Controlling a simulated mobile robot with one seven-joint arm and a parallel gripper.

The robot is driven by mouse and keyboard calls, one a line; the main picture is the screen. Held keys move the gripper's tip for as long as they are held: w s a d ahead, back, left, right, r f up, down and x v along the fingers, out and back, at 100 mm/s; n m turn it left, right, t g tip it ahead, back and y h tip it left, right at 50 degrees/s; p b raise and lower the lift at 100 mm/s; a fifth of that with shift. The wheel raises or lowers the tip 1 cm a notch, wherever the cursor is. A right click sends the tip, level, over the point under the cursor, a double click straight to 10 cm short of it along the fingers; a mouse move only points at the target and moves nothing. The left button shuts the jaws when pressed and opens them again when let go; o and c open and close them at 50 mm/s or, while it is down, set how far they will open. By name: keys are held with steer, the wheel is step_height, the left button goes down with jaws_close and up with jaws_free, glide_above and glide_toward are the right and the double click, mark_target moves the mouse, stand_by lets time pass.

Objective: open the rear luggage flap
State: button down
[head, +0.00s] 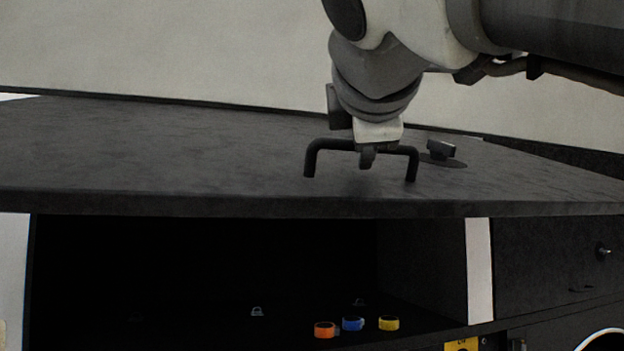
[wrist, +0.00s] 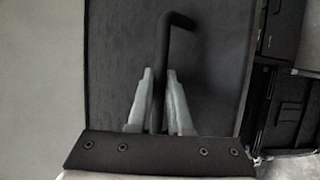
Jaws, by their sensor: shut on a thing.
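The luggage flap (head: 180,150) is a dark grey panel, swung up so that its face lies nearly flat above an open dark compartment (head: 200,270). A black bar handle (head: 318,145) stands on the flap. My gripper (head: 367,156) is shut on the middle of this handle. In the wrist view the two pale fingers of my gripper (wrist: 161,95) press on both sides of the handle (wrist: 180,19), with the flap (wrist: 120,55) behind it. A dark latch (head: 442,152) sits on the flap, right of the handle.
An orange roll (head: 325,330), a blue roll (head: 353,324) and a yellow roll (head: 389,322) lie on the compartment floor. A closed dark panel (head: 550,262) is at the right. The pale coach side (head: 150,45) rises behind the flap.

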steer(key=shift+s+d+r, duration=0.1)
steer(key=shift+s+r, duration=0.2)
steer(key=shift+r, duration=0.5)
steer(key=c, duration=0.8)
jaws_free()
steer(key=shift+c, duration=0.2)
